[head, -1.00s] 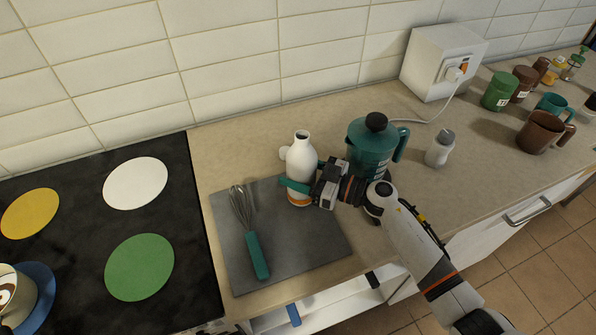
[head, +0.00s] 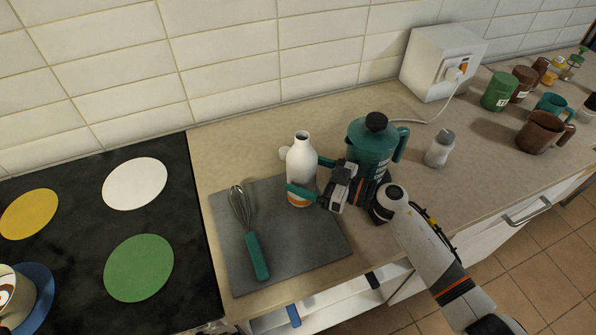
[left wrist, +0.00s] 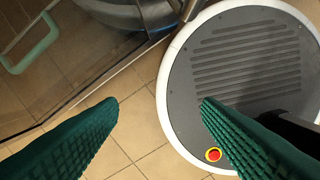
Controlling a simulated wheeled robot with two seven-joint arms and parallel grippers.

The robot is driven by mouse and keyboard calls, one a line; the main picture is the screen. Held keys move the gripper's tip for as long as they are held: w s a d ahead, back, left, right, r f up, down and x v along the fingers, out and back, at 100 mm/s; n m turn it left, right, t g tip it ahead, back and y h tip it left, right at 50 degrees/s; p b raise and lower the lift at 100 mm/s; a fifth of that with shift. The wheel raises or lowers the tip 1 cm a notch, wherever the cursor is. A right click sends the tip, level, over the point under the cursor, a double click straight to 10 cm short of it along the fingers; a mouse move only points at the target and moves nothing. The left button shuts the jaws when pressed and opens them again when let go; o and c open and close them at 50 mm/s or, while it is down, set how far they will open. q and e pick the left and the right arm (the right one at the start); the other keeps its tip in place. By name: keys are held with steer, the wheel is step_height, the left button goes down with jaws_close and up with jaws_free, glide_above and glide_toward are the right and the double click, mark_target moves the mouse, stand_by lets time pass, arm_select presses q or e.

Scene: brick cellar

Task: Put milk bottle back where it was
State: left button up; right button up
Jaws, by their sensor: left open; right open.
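The white milk bottle (head: 301,158), with an orange band near its base, stands upright at the back edge of the grey board (head: 300,240). My right gripper (head: 313,177) is open at the bottle's right side. One teal finger lies in front of the bottle's lower part and the other shows at its right; I cannot tell whether either touches it. My left gripper is out of the head view. In the left wrist view my left gripper (left wrist: 155,125) is open and empty above the tiled floor and my own round base.
A teal French press (head: 370,145) stands right behind my right gripper. A whisk (head: 252,235) lies on the board. A white shaker (head: 440,148) is further right. The cooktop (head: 185,240) is at left. Mugs and jars stand at the far right.

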steer(key=b+v, duration=0.1)
steer(key=v, duration=0.7)
steer(key=shift+s+d+f, duration=0.15)
steer(key=shift+d, duration=0.15)
steer(key=shift+s+d+b, duration=0.25)
steer(key=shift+d+b, duration=0.05)
steer(key=shift+d, duration=0.3)
stand_by(0.5)
